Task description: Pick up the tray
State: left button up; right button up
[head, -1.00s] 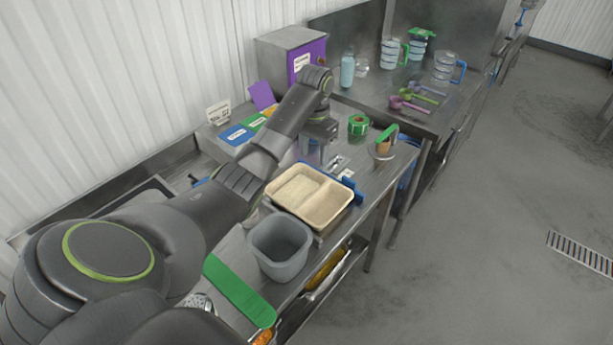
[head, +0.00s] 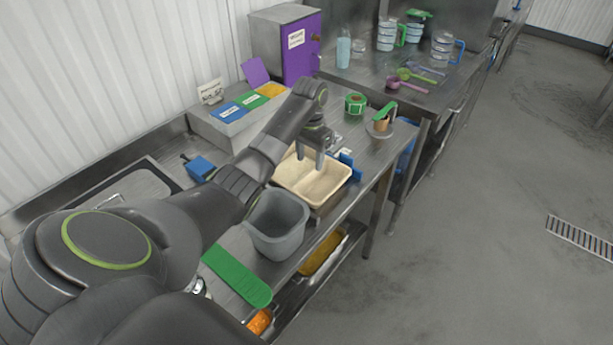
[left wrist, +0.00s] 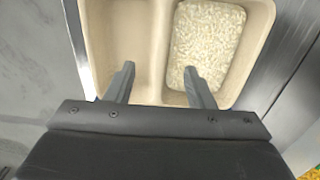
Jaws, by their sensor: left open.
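The tray (head: 328,201) is a beige two-compartment tray on the steel worktop, in the middle of the head view. It also shows in the left wrist view (left wrist: 155,40), where one compartment holds white rice (left wrist: 207,45) and the other is empty. My left gripper (head: 309,166) is open, pointing down over the tray. In the left wrist view my left gripper's fingers (left wrist: 160,85) are spread on either side of the divider, with nothing between them that I can see gripped. Whether they touch the tray is unclear. My right gripper is not in view.
A grey bin (head: 277,226) stands just in front of the tray. A blue object (head: 349,167) is at the tray's far right edge. A green tape roll (head: 355,103) stands behind. A green board (head: 236,277) lies nearer.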

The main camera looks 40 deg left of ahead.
aim_at(310, 172)
pick_arm(q)
jog(key=shift+f, duration=0.6)
notch_tip(310, 172, down, 4)
jog(key=shift+f+p, duration=0.1)
jog(key=shift+p, duration=0.75)
jog(key=shift+f, duration=0.35)
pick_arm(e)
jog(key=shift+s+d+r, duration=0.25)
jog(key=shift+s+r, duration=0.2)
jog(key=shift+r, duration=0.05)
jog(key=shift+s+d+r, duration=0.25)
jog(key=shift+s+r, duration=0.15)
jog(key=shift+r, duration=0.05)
pick_arm(q)
jog(key=shift+c, duration=0.2)
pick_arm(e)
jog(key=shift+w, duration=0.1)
pick_arm(q)
jog(key=shift+w, duration=0.1)
grip_shut()
